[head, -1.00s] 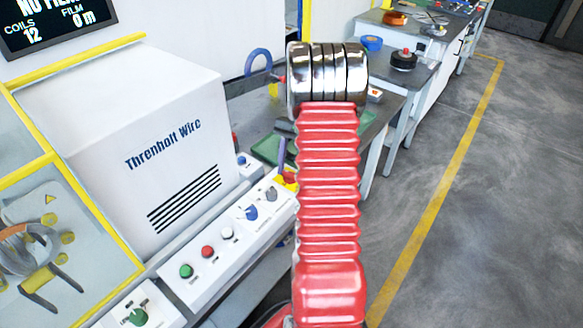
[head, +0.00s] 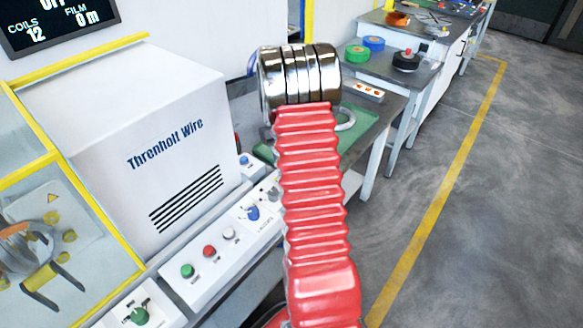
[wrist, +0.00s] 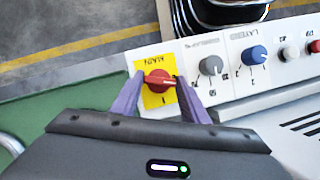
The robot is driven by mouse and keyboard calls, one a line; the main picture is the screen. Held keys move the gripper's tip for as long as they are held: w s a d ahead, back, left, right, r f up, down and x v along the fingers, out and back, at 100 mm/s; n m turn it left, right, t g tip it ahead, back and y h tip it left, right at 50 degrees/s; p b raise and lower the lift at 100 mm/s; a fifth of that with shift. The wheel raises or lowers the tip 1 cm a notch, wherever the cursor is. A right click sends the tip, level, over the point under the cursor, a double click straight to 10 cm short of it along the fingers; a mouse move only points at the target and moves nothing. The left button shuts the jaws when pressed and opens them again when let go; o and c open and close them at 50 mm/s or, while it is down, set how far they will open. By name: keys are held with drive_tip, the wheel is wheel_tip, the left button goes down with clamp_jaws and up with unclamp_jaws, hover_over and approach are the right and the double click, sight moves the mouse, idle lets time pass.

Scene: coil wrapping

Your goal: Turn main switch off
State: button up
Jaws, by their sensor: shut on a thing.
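The main switch (wrist: 158,80) is a red knob on a yellow plate marked MAIN, at the end of the white control panel in the wrist view. Its handle lies roughly sideways in the picture. My gripper (wrist: 159,82) has its two purple fingers on either side of the red knob and is shut on it. In the head view my red arm covers the main switch and the gripper. The display (head: 60,20) at the top left reads coils 12 and film 0 m; its upper line is cut off and seems to read OFF.
A grey knob (wrist: 210,66) and a blue knob (wrist: 254,56) sit beside the main switch. Red, white and green buttons (head: 187,270) line the panel's nearer part. The white Threnholt Wire housing (head: 130,140) stands at left. A green mat (wrist: 70,120) lies close by.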

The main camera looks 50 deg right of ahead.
drive_tip(key=n, duration=0.2)
drive_tip(key=n+h, duration=0.1)
drive_tip(key=n, duration=0.1)
drive_tip(key=shift+w+a+h, duration=0.1)
drive_tip(key=shift+w+h, duration=0.05)
drive_tip(key=shift+h, duration=0.15)
drive_tip(key=shift+n, duration=0.3)
drive_tip(key=o, duration=1.1)
drive_tip(key=shift+c, duration=0.2)
drive_tip(key=shift+r, duration=0.1)
drive_tip(key=v, duration=1.3)
drive_tip(key=shift+w+r, duration=0.15)
drive_tip(key=shift+r, duration=0.1)
drive_tip(key=shift+a, duration=0.1)
